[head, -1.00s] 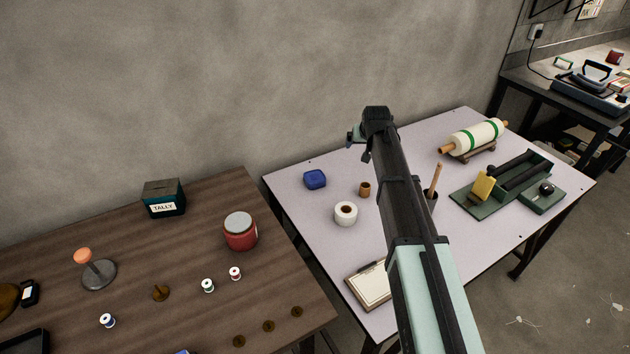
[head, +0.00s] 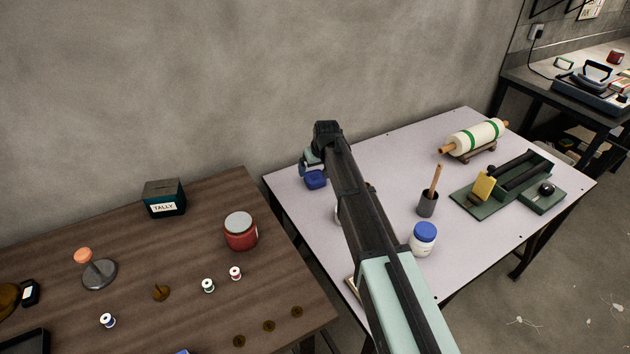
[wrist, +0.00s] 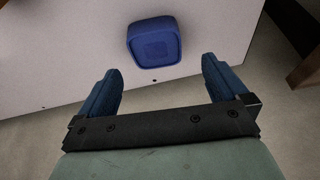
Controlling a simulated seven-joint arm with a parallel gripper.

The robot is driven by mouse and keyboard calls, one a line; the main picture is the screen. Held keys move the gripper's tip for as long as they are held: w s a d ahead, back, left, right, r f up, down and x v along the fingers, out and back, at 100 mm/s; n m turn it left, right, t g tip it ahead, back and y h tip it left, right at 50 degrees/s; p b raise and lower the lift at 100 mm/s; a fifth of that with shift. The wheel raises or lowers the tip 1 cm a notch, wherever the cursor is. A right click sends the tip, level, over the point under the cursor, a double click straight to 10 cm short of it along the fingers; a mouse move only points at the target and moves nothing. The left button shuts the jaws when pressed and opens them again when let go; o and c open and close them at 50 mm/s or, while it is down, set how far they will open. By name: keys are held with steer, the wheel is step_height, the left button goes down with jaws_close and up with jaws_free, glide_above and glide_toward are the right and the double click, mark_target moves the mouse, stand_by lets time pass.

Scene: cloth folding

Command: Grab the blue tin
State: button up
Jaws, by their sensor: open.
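The blue tin (head: 316,180) is a small rounded square box on the pale table, near its left back edge in the head view. In the wrist view the blue tin (wrist: 154,42) lies on the table beyond my fingertips, roughly centred between them. My gripper (wrist: 160,77) is open and empty, its two blue fingers apart on either side below the tin. In the head view my gripper (head: 309,166) is right by the tin and overlaps its upper edge; the exact gap is hard to tell there.
On the pale table (head: 385,150) stand a white jar with a blue lid (head: 423,239), a dark cup with a stick (head: 428,203) and a rolling pin (head: 475,137). My arm partly hides a white roll. A brown table (head: 200,255) with a red jar (head: 240,232) stands to the left.

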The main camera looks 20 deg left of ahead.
mark_target(315, 177)
steer(key=shift+d+x, duration=0.15)
steer(key=shift+x, duration=1.45)
steer(key=shift+d+x, duration=0.1)
steer(key=shift+x, duration=1.45)
steer(key=shift+w, duration=0.15)
steer(key=shift+c, duration=0.3)
steer(key=c, duration=1.2)
steer(key=shift+c, duration=0.2)
